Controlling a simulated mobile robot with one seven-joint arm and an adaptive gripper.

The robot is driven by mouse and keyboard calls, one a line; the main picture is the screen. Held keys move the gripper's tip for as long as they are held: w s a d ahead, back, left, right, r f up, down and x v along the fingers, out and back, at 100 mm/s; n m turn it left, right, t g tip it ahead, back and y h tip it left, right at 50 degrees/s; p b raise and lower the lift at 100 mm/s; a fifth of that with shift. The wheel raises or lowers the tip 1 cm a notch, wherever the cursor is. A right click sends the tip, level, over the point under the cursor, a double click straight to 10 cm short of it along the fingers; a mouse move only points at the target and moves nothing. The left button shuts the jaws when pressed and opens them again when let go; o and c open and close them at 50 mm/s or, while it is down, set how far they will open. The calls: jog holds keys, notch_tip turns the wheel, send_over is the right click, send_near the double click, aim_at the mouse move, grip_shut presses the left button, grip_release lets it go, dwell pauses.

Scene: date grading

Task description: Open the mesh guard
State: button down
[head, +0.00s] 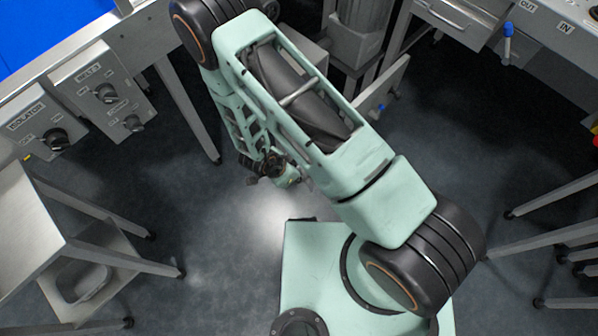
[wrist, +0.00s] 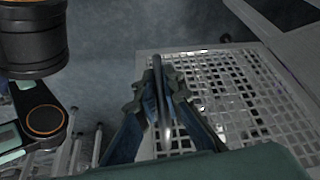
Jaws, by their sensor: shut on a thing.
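The mesh guard (wrist: 240,84) is a pale grey frame filled with a square wire grid. It fills the right half of the wrist view and looks tilted there. A dark, slim bar handle (wrist: 158,72) stands at its left edge. My gripper (wrist: 160,92) is shut on this handle, with one finger on each side of it. In the head view the end of my arm shows small, low over the floor, and I cannot make out the guard or the fingers there.
In the head view, a control box with knobs (head: 104,92) and a blue-topped table are at upper left. A steel stand (head: 32,207) is at left. A cabinet with a drawer (head: 455,18) is at upper right. The dark floor between is clear.

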jog(key=shift+a, duration=0.1)
dwell(0.3)
jog(key=c, duration=2)
grip_release()
jog(key=shift+c, duration=0.2)
jog(key=v, duration=1.2)
